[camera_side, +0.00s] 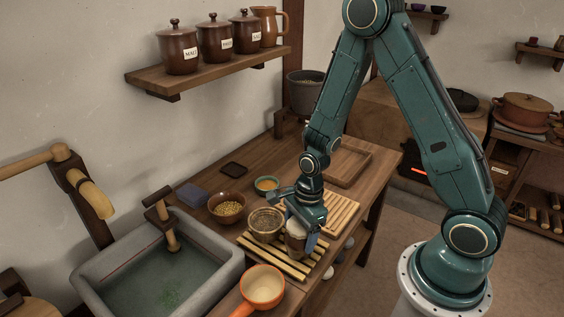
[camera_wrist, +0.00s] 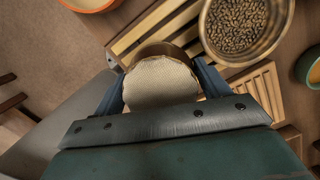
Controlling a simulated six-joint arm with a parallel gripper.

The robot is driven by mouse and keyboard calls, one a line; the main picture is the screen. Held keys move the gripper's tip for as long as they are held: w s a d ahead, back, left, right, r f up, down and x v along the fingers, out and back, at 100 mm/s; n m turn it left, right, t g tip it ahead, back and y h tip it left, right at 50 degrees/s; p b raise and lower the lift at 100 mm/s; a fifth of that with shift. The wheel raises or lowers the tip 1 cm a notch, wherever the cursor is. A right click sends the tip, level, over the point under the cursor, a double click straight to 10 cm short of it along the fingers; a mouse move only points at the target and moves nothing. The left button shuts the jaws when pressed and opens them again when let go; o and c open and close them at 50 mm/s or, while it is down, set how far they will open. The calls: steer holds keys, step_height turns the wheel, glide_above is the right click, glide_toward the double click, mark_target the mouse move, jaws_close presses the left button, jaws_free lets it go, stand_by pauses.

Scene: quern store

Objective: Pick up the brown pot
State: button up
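A small brown pot (camera_side: 294,246) with a pale cloth cover stands upright on or just over a slatted wooden rack (camera_side: 306,272) on the bench. My gripper (camera_side: 302,232) points down over it, with a finger on each side. In the wrist view, the pot's cloth top (camera_wrist: 160,84) fills the space between the two blue fingers of my gripper (camera_wrist: 161,72), and a strip of its brown side shows beyond. Whether the fingers press on the pot or only stand close beside it is not clear. The pot's base is mostly hidden.
A bowl of dark grain (camera_side: 266,222) stands close left of the pot. A bowl of yellow grain (camera_side: 228,207), a small teal bowl (camera_side: 266,184) and an orange-handled pan (camera_side: 262,286) are nearby. A stone sink (camera_side: 160,268) is at left. A wooden tray (camera_side: 346,164) lies behind.

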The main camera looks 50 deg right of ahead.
steer(key=shift+r, duration=0.15)
steer(key=shift+c, duration=0.2)
step_height(320, 180, up, 20)
stand_by(1.0)
steer(key=shift+w+d, duration=0.1)
stand_by(0.4)
